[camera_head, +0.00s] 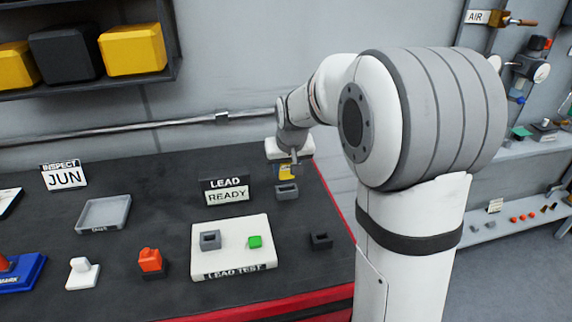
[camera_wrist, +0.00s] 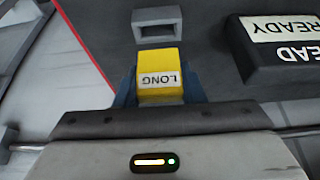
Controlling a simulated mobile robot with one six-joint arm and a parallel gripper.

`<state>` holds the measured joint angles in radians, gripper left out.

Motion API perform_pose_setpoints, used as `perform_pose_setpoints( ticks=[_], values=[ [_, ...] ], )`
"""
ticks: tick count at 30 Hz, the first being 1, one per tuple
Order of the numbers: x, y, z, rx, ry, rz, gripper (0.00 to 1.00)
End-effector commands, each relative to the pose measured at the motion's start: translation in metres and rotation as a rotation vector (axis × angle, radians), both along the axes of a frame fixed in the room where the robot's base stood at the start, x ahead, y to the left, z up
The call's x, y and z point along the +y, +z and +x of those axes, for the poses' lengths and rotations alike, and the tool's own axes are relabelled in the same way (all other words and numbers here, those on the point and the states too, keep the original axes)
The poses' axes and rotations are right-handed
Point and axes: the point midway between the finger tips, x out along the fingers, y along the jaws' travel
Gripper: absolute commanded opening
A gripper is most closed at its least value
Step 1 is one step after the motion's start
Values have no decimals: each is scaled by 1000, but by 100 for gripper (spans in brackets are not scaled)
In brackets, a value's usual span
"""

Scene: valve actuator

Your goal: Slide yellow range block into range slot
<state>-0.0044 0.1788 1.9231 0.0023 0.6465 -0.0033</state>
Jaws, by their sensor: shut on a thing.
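The yellow range block (camera_wrist: 160,62) carries a label reading LONG, upside down in the wrist view. My gripper (camera_wrist: 160,88) is shut on it, with a blue finger on either side. In the head view the yellow block (camera_head: 286,171) shows under my gripper (camera_head: 288,163), near the back right of the bench. A grey open-topped slot piece (camera_wrist: 158,25) lies just beyond the block in the wrist view, apart from it in the picture. The head view shows this grey piece (camera_head: 287,191) just in front of the block. Its inside looks empty. I cannot tell the block's height above the bench.
A LEAD READY sign (camera_head: 226,191) stands to the left of the grey piece. A white LEAD TEST plate (camera_head: 232,262) holds a grey socket and a green block. Another dark socket (camera_head: 321,240) sits near the right edge. The dark bench (camera_head: 150,215) has clear room between pieces.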

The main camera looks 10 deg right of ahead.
Motion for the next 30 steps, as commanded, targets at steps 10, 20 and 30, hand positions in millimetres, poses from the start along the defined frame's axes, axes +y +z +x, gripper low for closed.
perform_pose_setpoints(
  ticks=[10, 20, 30],
  values=[
    [0, -24, 0, 0, 0, 0, 13],
    [0, -23, 0, 0, 0, 0, 13],
    [0, -24, 0, -1, 0, 0, 13]
  ],
)
